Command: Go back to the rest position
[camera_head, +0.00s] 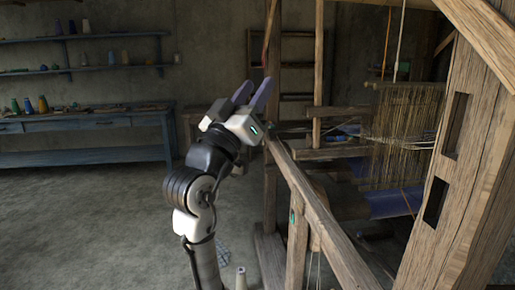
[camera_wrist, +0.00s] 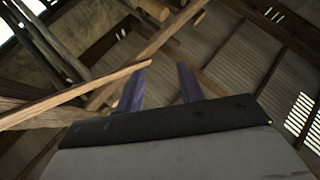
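My gripper (camera_head: 254,94) is raised in the middle of the head view, with its two purple fingers pointing up and to the right. The fingers stand apart with nothing between them. In the wrist view my gripper (camera_wrist: 160,88) also shows two separate purple fingers and an empty gap, pointing toward the roof. The wooden handloom (camera_head: 312,205) stands to the right of my arm. In the head view my gripper appears beside a loom post; I cannot tell how far apart they are.
A thick slotted beam (camera_head: 460,160) fills the right side. Hanging warp threads (camera_head: 403,130) and a blue cloth roll (camera_head: 392,202) are in the loom. A blue bench (camera_head: 85,123) and shelves (camera_head: 95,38) line the back wall. The floor (camera_head: 90,225) at left is clear.

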